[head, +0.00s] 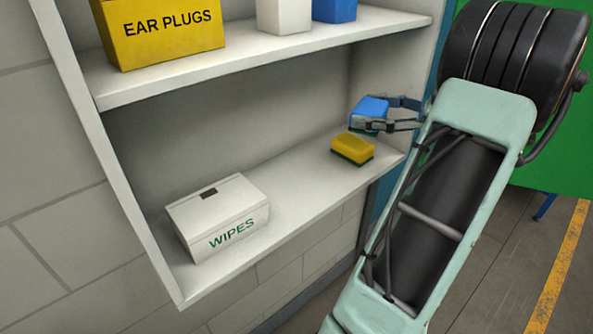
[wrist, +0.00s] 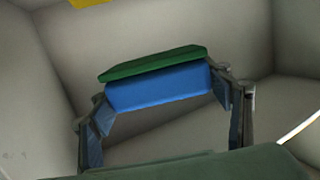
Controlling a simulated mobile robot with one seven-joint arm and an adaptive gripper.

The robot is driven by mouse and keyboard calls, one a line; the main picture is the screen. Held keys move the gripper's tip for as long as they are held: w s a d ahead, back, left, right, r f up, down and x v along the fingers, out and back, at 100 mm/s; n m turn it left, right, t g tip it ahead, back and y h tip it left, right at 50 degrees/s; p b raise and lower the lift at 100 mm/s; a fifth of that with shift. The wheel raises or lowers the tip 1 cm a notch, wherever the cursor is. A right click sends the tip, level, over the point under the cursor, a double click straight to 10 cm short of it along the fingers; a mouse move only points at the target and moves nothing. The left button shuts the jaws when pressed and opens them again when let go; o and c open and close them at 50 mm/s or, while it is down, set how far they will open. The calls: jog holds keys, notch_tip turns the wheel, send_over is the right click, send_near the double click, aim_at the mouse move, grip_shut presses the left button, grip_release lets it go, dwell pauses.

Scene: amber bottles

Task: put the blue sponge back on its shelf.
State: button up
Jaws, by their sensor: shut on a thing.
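The blue sponge (head: 370,108) is held between the fingers of my gripper (head: 384,116), inside the lower shelf bay at its right end. In the wrist view the sponge (wrist: 158,88) shows its blue side and a green scouring layer, with a finger of my gripper (wrist: 165,105) at each end. The lower shelf (head: 290,198) is pale and lies below the sponge. A yellow sponge (head: 352,148) with a green base lies on that shelf, just below and in front of the blue one. The head view does not show clearly whether the blue sponge touches anything beneath it.
A white wipes box (head: 218,215) stands at the left of the lower shelf. Bare shelf lies between it and the yellow sponge. The upper shelf (head: 250,58) holds a yellow ear plugs box (head: 162,30), a white container (head: 284,14) and a blue one (head: 334,9).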

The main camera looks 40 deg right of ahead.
jog(key=w+a+f, duration=0.3)
jog(key=a+f, duration=0.1)
jog(key=a, duration=0.4)
jog(key=b, duration=0.1)
send_over(306, 181)
jog(key=d, duration=0.1)
jog(key=f, duration=0.4)
jog(key=shift+s+f, duration=0.2)
jog(key=shift+f, duration=0.1)
jog(key=shift+w+a+f, duration=0.1)
jog(key=shift+a+f, duration=0.15)
jog(key=shift+f, duration=0.1)
jog(key=shift+w+a+f+b, duration=0.1)
jog(key=shift+a+f+b, duration=0.05)
jog(key=shift+f, duration=0.75)
jog(key=shift+a+f+b, duration=0.1)
jog(key=shift+f+b, duration=0.05)
jog(key=shift+f, duration=0.7)
jog(key=shift+f, duration=0.1)
jog(key=o, duration=1)
